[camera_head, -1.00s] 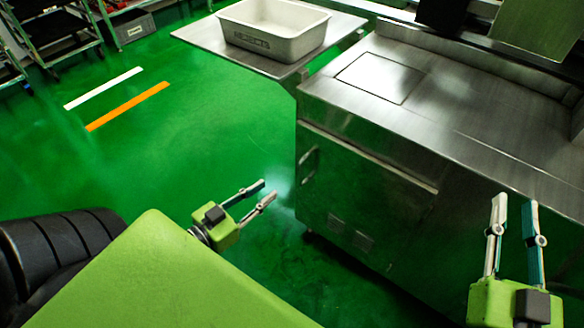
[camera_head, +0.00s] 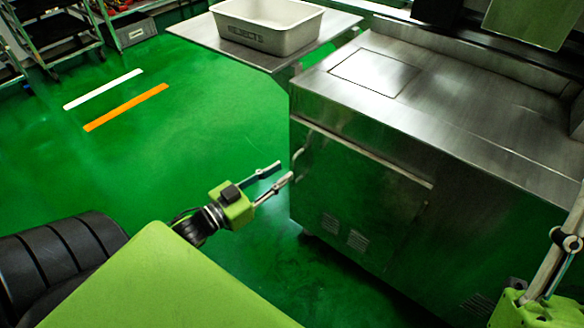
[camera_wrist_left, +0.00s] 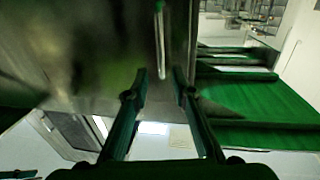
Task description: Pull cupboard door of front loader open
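The cupboard door (camera_head: 365,195) is a flat metal panel on the side of the steel front loader (camera_head: 470,110). It looks shut. Its thin bar handle (camera_head: 299,157) is at the door's left edge; in the left wrist view the handle (camera_wrist_left: 160,45) shows as a pale bar ahead, in line with the gap between the fingers. My left gripper (camera_head: 284,172) is open and empty, just left of and slightly below the handle. The left wrist view also shows both fingers (camera_wrist_left: 159,74) apart. My right gripper (camera_head: 565,240) is at the right edge, its fingertips cut off.
Dark racks (camera_head: 50,35) stand at the upper left. The loader's lower corner is close to my left gripper.

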